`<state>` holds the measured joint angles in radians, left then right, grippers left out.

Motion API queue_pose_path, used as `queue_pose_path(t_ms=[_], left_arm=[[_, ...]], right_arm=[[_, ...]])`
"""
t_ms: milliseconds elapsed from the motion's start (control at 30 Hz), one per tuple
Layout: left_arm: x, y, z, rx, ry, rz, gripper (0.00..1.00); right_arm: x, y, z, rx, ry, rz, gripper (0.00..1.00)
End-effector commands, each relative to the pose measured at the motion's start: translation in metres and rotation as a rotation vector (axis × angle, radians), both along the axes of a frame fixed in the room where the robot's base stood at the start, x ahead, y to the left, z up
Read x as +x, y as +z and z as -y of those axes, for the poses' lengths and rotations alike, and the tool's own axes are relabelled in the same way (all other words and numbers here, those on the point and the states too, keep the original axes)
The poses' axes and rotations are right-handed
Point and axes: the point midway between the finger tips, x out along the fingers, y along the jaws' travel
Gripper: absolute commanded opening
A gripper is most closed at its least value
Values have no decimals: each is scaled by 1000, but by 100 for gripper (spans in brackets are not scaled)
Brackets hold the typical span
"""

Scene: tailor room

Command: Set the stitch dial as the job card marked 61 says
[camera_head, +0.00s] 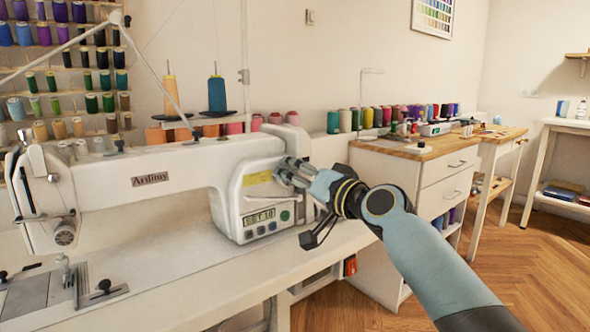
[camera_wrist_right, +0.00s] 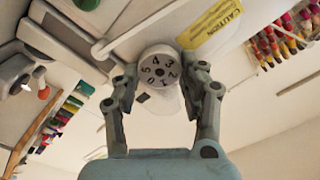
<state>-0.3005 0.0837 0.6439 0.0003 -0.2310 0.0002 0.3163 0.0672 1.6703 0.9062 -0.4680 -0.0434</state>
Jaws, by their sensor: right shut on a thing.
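The stitch dial (camera_wrist_right: 160,66) is a round pale knob with dark digits 0 to 5 on its face, seen in the right wrist view. My right gripper (camera_wrist_right: 160,82) has one finger on each side of it and is shut on it. In the head view my right gripper (camera_head: 288,172) is at the right end of the white sewing machine (camera_head: 150,190), and it hides the dial. The machine's display (camera_head: 259,217) seems to read "SET 10". I cannot make out a job card marked 61. My left gripper is out of view.
A yellow caution label (camera_wrist_right: 210,23) is beside the dial. Thread cones (camera_head: 216,95) stand behind the machine. A drawer cabinet (camera_head: 420,185) stands right of the machine table (camera_head: 190,300). Wooden floor (camera_head: 540,265) is clear at the right.

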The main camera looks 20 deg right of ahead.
Motion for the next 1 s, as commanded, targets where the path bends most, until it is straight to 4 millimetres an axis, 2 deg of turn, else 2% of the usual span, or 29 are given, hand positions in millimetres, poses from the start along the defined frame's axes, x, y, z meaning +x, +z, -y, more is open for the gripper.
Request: queue_pose_path(t_ms=[167,500,1000], left_arm=[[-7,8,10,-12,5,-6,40],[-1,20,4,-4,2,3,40],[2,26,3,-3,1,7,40]], right_arm=[[0,2,1,152,-1,-56,10],[0,-1,2,397,-2,-144,10],[0,-3,2,535,-1,-195,10]])
